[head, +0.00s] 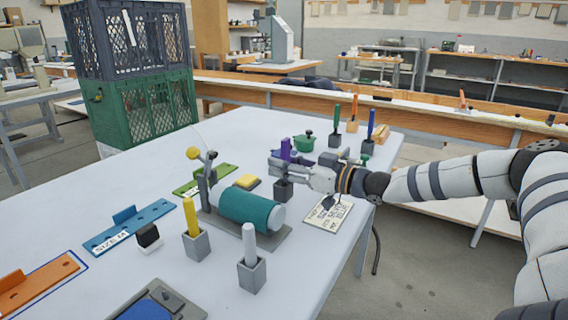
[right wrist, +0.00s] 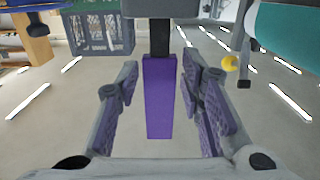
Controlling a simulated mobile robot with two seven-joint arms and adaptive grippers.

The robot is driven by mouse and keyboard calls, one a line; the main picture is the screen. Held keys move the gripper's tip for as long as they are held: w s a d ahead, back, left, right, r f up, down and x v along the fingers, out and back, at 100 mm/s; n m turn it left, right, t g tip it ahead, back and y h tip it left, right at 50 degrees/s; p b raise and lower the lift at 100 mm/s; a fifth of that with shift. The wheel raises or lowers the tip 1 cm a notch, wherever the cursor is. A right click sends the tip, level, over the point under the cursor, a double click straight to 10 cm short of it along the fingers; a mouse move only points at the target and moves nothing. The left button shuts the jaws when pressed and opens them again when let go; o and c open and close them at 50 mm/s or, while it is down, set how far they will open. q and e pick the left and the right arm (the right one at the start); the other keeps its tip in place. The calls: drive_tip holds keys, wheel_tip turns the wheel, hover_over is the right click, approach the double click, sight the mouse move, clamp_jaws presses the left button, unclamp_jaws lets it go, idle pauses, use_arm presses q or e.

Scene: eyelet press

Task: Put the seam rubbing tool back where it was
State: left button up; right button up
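A purple-handled tool (head: 286,150) stands upright in a dark grey block (head: 284,190) near the right side of the white table. In the right wrist view, which is upside down, the purple handle (right wrist: 159,98) shows with a black shank running into the block. My right gripper (head: 277,165) is at this handle. In the wrist view its fingers (right wrist: 160,75) stand on both sides of the handle, with a gap on each side. The frames do not label which tool is the seam rubbing tool. My left gripper is not in view.
A teal roller device (head: 250,209) stands just left of the gripper. A yellow tool (head: 193,217) and a white tool (head: 249,243) stand in blocks nearer. Green (head: 336,113), orange (head: 353,112) and blue (head: 371,122) handles stand behind. A lettered card (head: 320,218) lies at the right edge.

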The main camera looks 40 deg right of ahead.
drive_tip(key=shift+r, duration=0.1)
drive_tip(key=shift+r, duration=0.35)
drive_tip(key=p+v, duration=0.4)
drive_tip(key=v, duration=0.6)
drive_tip(key=shift+s+a+f, duration=0.1)
drive_tip(key=shift+f, duration=0.05)
drive_tip(key=shift+s+f, duration=0.15)
drive_tip(key=shift+s, duration=0.2)
drive_tip(key=shift+s+d, duration=0.25)
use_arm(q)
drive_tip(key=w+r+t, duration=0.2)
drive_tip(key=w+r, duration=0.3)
use_arm(e)
drive_tip(key=shift+s+d+r, duration=0.1)
drive_tip(key=shift+s+r, duration=0.15)
